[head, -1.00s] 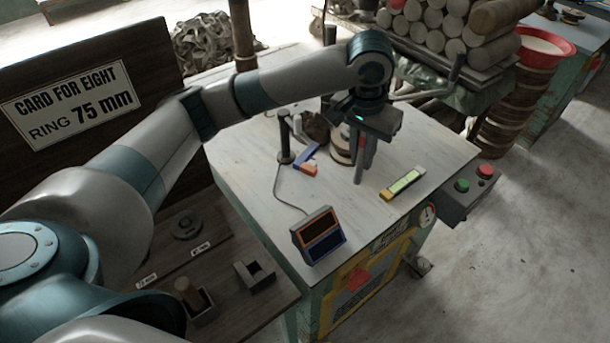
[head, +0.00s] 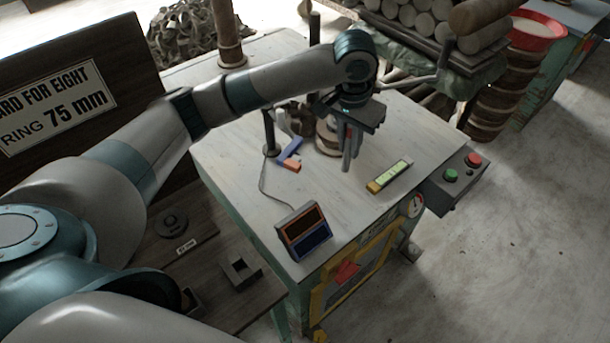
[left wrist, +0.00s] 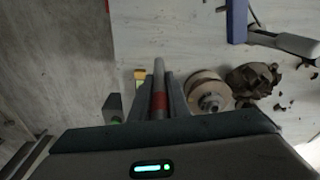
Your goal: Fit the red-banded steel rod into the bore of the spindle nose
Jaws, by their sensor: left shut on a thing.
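My left gripper (head: 350,146) is shut on the red-banded steel rod (head: 346,163), which points down over the bench top. In the left wrist view the rod (left wrist: 158,75) stands between the fingers (left wrist: 161,98), with its red band near them. The spindle nose appears to be the small metal hub (left wrist: 212,103) on a beige round body, right of the rod and apart from it. In the head view that body (head: 326,139) is partly hidden behind the gripper. I cannot make out the bore clearly. My right gripper is not in view.
A yellow-ended strip with a lit display (head: 389,177) lies right of the rod. A two-panel display box (head: 303,231) stands at the bench front. A blue and orange tool (head: 289,157) and a dark post (head: 270,135) are left. The front bench top (head: 240,185) has bare room.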

